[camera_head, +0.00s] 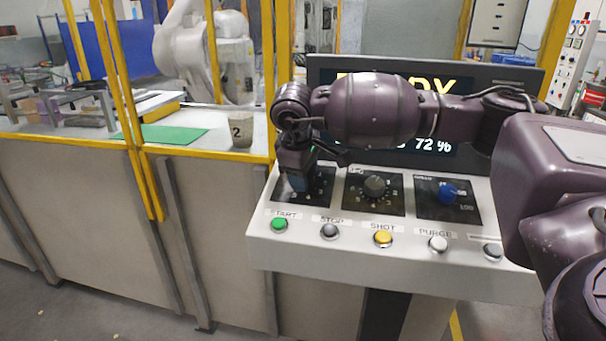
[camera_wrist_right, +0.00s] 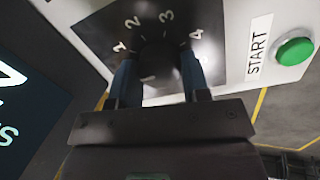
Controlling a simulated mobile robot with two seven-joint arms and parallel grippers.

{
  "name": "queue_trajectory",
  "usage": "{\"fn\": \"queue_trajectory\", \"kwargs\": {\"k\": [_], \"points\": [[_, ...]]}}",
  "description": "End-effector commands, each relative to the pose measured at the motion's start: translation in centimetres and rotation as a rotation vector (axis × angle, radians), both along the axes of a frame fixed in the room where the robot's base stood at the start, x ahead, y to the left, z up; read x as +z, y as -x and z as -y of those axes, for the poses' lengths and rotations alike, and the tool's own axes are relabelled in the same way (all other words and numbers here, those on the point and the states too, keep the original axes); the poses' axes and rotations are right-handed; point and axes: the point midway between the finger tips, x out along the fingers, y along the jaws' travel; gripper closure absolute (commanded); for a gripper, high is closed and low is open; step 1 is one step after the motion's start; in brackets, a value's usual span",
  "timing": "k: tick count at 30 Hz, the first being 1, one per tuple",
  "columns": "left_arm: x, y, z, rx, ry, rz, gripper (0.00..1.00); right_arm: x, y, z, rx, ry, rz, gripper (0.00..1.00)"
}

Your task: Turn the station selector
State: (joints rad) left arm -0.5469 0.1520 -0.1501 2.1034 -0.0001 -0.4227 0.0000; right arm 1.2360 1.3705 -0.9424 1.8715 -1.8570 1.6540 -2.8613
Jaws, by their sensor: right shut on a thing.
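The station selector is a dark knob (camera_wrist_right: 158,50) on a black plate with the numerals 1 to 4, at the left end of the console's dial row. In the right wrist view its plate (camera_wrist_right: 110,32) fills the top middle. My right gripper (camera_wrist_right: 158,68) is shut on the knob, with one finger on each side. In the head view my right gripper (camera_head: 298,182) covers most of the selector plate (camera_head: 322,187), and the knob is hidden. I cannot read which numeral the knob points to. My left gripper is not in view.
A dark screen (camera_head: 468,135) stands behind, partly covered by my arm. A yellow-framed cell with a white robot (camera_head: 190,50) lies left.

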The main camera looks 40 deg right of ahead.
Motion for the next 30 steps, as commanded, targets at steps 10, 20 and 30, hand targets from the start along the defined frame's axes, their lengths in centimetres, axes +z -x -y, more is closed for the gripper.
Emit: {"fn": "queue_trajectory", "kwargs": {"k": [10, 20, 30], "points": [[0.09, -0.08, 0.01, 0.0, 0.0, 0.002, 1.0, 0.28, -0.07, 0.01, 0.012, 0.002, 0.004, 0.8], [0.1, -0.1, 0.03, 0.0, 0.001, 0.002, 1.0, 0.19, -0.04, 0.02, 0.011, 0.002, 0.002, 0.31], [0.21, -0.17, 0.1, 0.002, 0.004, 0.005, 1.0, 0.57, 0.03, -0.13, 0.012, 0.002, 0.001, 0.31]]}}
